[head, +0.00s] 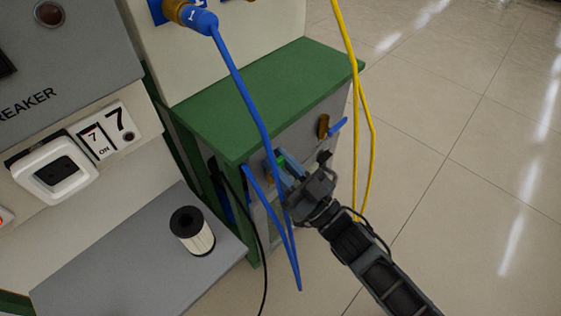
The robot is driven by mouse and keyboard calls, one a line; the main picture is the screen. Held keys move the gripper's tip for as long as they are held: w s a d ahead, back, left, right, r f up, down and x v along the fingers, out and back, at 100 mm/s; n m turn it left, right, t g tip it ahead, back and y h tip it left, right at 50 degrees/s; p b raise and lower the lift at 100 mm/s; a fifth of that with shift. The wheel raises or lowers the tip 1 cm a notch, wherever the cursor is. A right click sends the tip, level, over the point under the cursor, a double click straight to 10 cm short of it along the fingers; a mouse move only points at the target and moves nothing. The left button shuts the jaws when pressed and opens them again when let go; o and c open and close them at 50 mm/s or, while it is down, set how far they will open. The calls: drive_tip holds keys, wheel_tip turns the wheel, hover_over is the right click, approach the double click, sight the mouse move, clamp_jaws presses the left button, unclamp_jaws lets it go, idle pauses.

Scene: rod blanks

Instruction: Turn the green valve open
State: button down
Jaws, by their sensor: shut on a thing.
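How far the handle is turned cannot be told. A second valve with a blue handle (338,127) and brass body (323,125) sits on the same panel, right of my gripper.
A blue hose (240,80) hangs in front of the green cabinet top (265,95) and passes close to my gripper. A yellow cable (372,130) hangs to the right. Open tiled floor lies to the right.

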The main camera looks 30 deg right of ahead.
drive_tip(key=shift+f, duration=0.1)
drive_tip(key=c, duration=1)
unclamp_jaws()
drive_tip(key=shift+c, duration=0.2)
drive_tip(key=v, duration=0.7)
drive_tip(key=shift+s, duration=0.4)
drive_tip(key=shift+d+f, duration=0.1)
